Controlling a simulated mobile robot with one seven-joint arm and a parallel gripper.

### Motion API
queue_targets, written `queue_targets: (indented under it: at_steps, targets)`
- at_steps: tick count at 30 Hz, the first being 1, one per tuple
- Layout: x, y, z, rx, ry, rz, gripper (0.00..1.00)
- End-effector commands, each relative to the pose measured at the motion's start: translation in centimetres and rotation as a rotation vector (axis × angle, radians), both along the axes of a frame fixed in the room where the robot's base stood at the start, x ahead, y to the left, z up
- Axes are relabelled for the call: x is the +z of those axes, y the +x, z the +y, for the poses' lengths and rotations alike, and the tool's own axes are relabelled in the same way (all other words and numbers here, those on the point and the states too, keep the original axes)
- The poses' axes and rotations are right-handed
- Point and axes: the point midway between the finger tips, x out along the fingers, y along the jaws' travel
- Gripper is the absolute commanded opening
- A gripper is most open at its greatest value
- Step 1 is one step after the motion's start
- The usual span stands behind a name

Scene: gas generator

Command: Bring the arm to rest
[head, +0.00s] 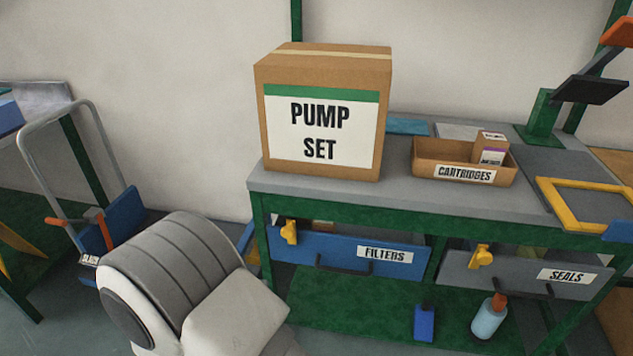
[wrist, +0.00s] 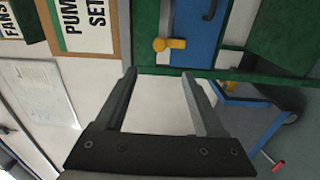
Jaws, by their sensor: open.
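My gripper (wrist: 164,78) shows in the wrist view with its two fingers spread wide apart and nothing between them. It is open and empty, facing the workbench side and the floor area beside it. In the head view part of my arm, white and grey, rises at the lower left in front of the bench; the gripper itself does not show there. The arm is apart from the pump set box (head: 322,118), which stands upright on the bench top.
The green-framed bench (head: 400,165) carries a cartridges tray (head: 430,172) with a small box. Below are the blue filters drawer (head: 340,250) and grey seals drawer (head: 520,278), both with yellow latches. A blue cart (head: 122,222) stands at left. A blue bottle (head: 488,322) sits on the lower shelf.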

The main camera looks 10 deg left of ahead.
Motion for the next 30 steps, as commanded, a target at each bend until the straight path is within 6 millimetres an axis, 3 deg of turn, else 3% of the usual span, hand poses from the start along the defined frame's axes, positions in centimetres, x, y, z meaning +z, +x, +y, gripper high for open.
queue_targets:
  at_steps: [4, 7, 12, 15, 20, 24, 30]
  targets:
    - [1.1, 1.0, -1.3, -0.060, -0.004, 0.002, 0.71]
    - [3.2, 2.7, -4.0, -0.182, -0.014, 0.015, 0.71]
    - [7.6, 5.3, -11.6, -0.480, -0.024, 0.091, 0.71]
    - [9.6, 5.6, -16.2, -0.647, -0.012, 0.162, 0.71]
    - [11.9, 4.6, -22.8, -0.879, 0.048, 0.305, 0.71]
    - [13.3, 2.6, -27.5, -1.042, 0.141, 0.447, 0.71]
    - [14.4, -1.0, -32.0, -1.192, 0.339, 0.653, 0.71]
